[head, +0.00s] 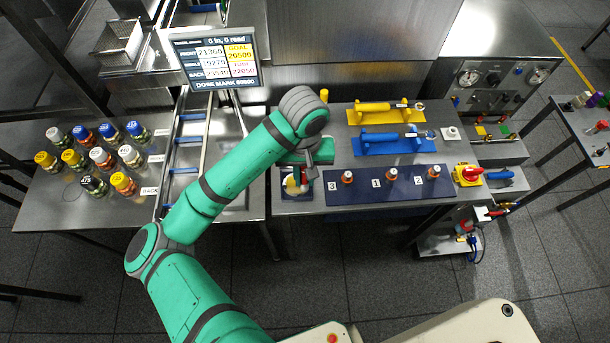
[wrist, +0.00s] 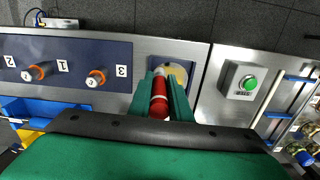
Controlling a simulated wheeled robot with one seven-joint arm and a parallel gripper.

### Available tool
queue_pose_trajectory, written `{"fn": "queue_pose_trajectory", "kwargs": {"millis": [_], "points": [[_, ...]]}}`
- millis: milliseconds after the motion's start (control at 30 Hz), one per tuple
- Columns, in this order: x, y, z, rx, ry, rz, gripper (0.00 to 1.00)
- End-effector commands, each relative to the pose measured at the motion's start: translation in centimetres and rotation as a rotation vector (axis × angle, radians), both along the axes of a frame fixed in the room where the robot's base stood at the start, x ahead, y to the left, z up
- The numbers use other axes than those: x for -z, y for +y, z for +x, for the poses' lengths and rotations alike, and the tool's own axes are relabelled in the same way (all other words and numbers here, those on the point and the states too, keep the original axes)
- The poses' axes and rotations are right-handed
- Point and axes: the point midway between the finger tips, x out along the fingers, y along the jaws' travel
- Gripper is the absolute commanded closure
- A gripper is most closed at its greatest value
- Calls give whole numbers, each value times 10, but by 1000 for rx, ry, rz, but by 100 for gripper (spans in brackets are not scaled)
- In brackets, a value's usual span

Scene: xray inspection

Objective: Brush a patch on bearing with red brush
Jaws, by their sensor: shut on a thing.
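My gripper (wrist: 160,95) is shut on the red brush (wrist: 158,104), a red cylinder with a pale band, in the wrist view. Its tip points at a tan round piece (wrist: 180,72) on a small dark blue pad (wrist: 158,63); this looks like the bearing. I cannot tell whether the brush touches it. In the head view, my gripper (head: 303,176) is low over that pad at the left end of the bench, and the brush is mostly hidden there.
A navy mat (head: 395,190) with several orange-capped pieces lies to the right. Numbered jars (head: 100,155) stand on the left table. A green-button box (wrist: 240,80) is beside the pad.

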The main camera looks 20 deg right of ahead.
Motion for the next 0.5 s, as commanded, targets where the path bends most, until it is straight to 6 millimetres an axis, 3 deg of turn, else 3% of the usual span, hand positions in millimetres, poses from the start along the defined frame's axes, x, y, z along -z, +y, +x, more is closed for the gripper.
{"fn": "queue_pose_trajectory", "kwargs": {"millis": [500], "points": [[0,21,6,-2,0,2,100]]}}
